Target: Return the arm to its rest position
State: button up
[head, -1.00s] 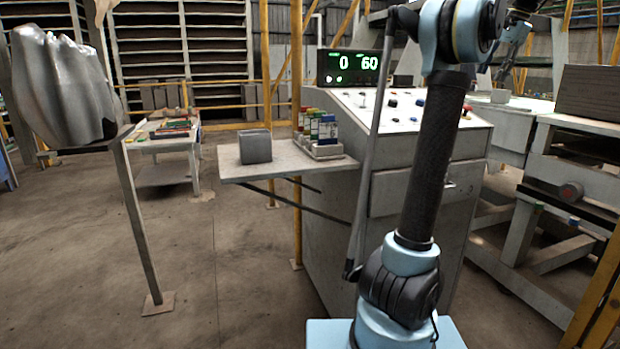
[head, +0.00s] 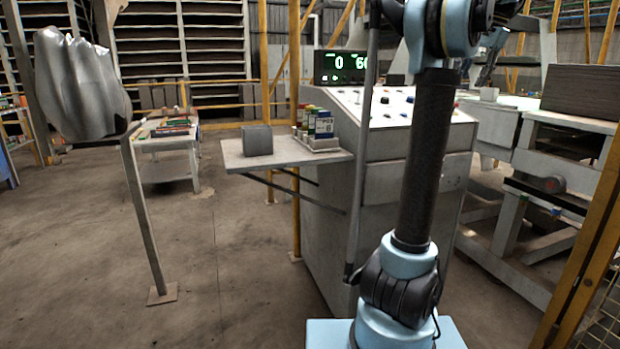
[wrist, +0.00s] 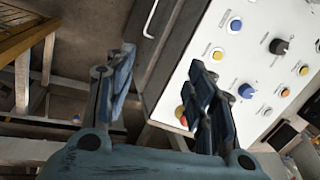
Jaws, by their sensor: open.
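My arm (head: 425,160) rises from its pale blue base in front of the control cabinet and bends at a joint at the top of the head view. Its end is not clearly shown there. My gripper (wrist: 163,75) shows in the wrist view, with its two dark blue fingers spread apart and nothing between them. Beyond the fingers is the white control panel (wrist: 262,60) with several coloured knobs and buttons. Part of the panel is hidden behind the right finger. I cannot tell the exact distance between finger and panel.
A grey block (head: 257,140) and a rack of small bottles (head: 318,128) stand on the cabinet's side shelf (head: 285,155). A grey sack-like object (head: 82,85) sits on a post at left. A yellow post (head: 580,230) stands close at right. Open floor lies at left.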

jog(key=s+a+f+n, duration=0.2)
jog(key=s+a+f, duration=0.2)
jog(key=a+f, duration=0.3)
jog(key=s+a+f+n+h, duration=0.1)
jog(key=s+a+f+n, duration=0.1)
jog(key=s+a+f, duration=0.5)
jog(key=s+a+f+n, duration=0.15)
jog(key=a+f, duration=0.35)
jog(key=a, duration=0.5)
jog(key=s+a+f+n, duration=0.2)
jog(key=s+f, duration=0.3)
jog(key=f, duration=0.4)
jog(key=s+a+f+n, duration=0.2)
jog(key=s+a+f, duration=0.2)
jog(key=f, duration=0.5)
jog(key=s+a+f+n+h, duration=0.1)
jog(key=s+a+f+n, duration=0.1)
jog(key=s+f, duration=0.5)
notch_tip(320, 180, down, 2)
jog(key=shift+s+a+f, duration=0.2)
jog(key=shift+a, duration=0.4)
